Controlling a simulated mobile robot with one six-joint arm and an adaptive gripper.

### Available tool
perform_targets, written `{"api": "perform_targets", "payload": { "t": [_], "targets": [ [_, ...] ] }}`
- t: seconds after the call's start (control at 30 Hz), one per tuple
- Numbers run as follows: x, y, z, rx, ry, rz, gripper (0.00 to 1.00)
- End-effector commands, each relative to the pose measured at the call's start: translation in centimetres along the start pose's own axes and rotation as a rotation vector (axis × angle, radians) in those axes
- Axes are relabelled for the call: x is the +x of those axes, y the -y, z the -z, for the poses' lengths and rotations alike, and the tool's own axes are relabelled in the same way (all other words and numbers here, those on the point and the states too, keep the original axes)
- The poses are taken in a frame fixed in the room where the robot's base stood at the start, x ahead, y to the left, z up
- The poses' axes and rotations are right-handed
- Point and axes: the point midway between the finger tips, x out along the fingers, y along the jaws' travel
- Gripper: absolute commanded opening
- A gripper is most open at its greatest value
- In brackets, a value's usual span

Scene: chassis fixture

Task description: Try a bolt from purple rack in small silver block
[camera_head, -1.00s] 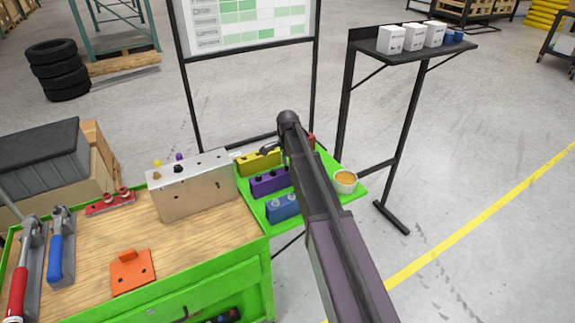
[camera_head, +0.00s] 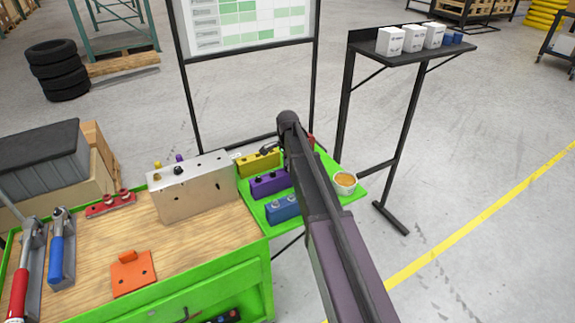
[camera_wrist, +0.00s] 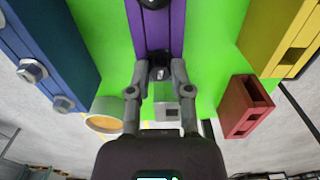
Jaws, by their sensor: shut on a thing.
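The purple rack (camera_head: 270,184) stands on the green side shelf between the yellow and blue racks, with dark bolt heads on top. It also shows at the top of the wrist view (camera_wrist: 172,25), with one dark bolt (camera_wrist: 155,3) in it. My gripper (camera_wrist: 158,72) is shut on a dark bolt (camera_wrist: 159,73) at the rack's near end; I cannot tell whether the bolt is clear of its hole. The small silver block (camera_wrist: 168,110) with a dark hole lies beyond the fingers on the green shelf. My arm hides it in the head view.
Beside the purple rack are a blue rack (camera_head: 283,208) with silver bolts and a yellow rack (camera_head: 258,161). A red block (camera_wrist: 237,107) and a round cup (camera_head: 344,182) are close by. A large silver block (camera_head: 190,190) stands on the wooden bench top.

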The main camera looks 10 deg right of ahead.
Motion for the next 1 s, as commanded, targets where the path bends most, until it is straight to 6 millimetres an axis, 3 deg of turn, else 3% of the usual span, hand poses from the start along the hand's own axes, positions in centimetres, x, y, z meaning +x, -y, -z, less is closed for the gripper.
{"api": "perform_targets", "payload": {
  "t": [1.0],
  "targets": [
    [-6.1,0.0,0.0,0.0,0.0,0.0,0.0]
  ]
}}
